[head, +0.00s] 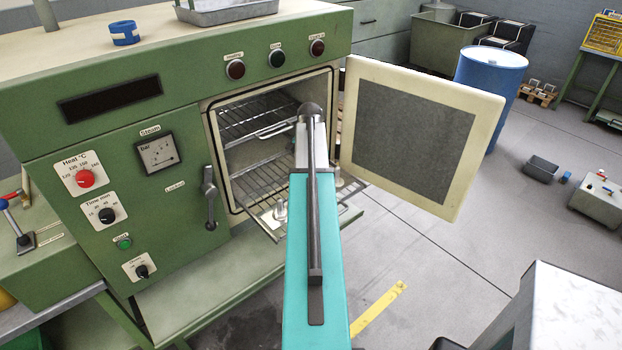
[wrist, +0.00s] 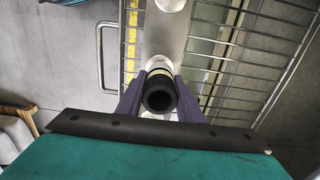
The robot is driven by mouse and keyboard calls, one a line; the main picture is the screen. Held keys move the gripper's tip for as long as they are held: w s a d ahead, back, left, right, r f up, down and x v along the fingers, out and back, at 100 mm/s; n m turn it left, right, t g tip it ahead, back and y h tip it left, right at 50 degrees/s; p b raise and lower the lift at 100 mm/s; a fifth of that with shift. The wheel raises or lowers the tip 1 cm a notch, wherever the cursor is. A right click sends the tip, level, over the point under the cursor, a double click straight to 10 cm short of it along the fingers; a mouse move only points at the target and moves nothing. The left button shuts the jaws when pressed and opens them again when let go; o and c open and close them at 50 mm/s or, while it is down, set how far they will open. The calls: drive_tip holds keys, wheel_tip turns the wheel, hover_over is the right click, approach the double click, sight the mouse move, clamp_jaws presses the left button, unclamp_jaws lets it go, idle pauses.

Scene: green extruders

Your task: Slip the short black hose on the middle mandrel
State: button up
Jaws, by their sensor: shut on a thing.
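In the wrist view my gripper (wrist: 160,80) is shut on the short black hose (wrist: 159,101), with a purple finger on each side. I see the hose end-on, with its dark round opening towards the camera. A pale rounded piece (wrist: 158,65) shows just beyond the hose; I cannot tell whether the hose is around it or only in front of it. A metal mandrel (wrist: 171,4) shows at the top edge. In the head view, one pale mandrel (head: 280,209) stands left of my arm and another (head: 338,178) right of it. My arm hides the gripper, hose and any mandrel between.
The mandrels stand on a metal strip (wrist: 157,32) over a pulled-out wire rack (head: 262,225) of the green oven (head: 190,225). The oven door (head: 480,112) is open to the right of my arm. An upper rack (head: 250,115) lies above.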

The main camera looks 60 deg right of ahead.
drive_tip(key=shift+f+b, duration=0.45)
drive_tip(key=shift+f, duration=0.65)
idle(0.5)
drive_tip(key=o, duration=1.3)
drive_tip(key=shift+r, duration=0.15)
drive_tip(key=shift+r+b, duration=1.75)
drive_tip(key=shift+r, duration=5)
